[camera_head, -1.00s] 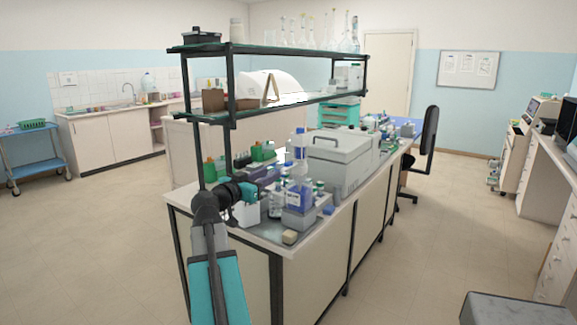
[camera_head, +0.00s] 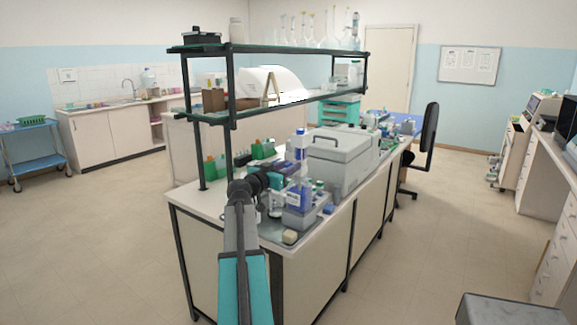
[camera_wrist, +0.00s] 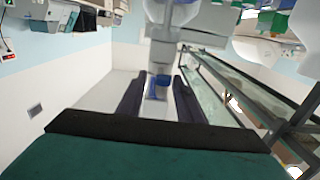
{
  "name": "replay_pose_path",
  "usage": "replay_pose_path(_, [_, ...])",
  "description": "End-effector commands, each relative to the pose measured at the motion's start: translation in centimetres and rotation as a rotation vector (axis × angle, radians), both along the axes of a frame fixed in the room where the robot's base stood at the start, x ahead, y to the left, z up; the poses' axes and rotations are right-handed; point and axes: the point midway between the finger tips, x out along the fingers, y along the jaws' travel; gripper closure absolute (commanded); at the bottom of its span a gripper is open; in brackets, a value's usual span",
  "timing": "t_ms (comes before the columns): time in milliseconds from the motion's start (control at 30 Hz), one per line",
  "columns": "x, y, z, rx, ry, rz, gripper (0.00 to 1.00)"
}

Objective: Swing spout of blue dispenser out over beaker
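The blue dispenser (camera_head: 301,150) stands upright on the bench, with a pale and blue column above a blue-labelled bottle. My gripper (camera_head: 290,170) is beside its upper part, at its left. In the wrist view, my gripper (camera_wrist: 158,90) has its two dark fingers apart, with a gap between them. A white dispenser part (camera_wrist: 163,52) with a blue piece (camera_wrist: 158,82) below it shows beyond and between the fingertips. I cannot tell whether either finger touches it. The spout cannot be made out clearly. The beaker is not clearly identifiable; my arm hides part of that area.
A large grey box-shaped instrument (camera_head: 340,158) stands right of the dispenser. A dark-framed glass shelf (camera_head: 290,103) runs above the bench. Small bottles and a grey block (camera_head: 298,218) crowd the dispenser's base. A beige block (camera_head: 290,237) lies near the front edge.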

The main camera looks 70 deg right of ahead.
Motion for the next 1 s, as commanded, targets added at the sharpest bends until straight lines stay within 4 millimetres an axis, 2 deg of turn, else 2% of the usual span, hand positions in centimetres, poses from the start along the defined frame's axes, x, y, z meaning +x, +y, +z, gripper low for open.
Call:
replay_pose_path(367, [-0.1, -0.3, -0.01, 0.0, 0.0, 0.0, 0.67])
replay_pose_path(567, [-0.1, -0.29, 0.0, 0.0, 0.0, 0.0, 1.0])
replay_pose_path(1000, [0.36, -0.18, -0.04, -0.001, 0.0, 0.0, 1.0])
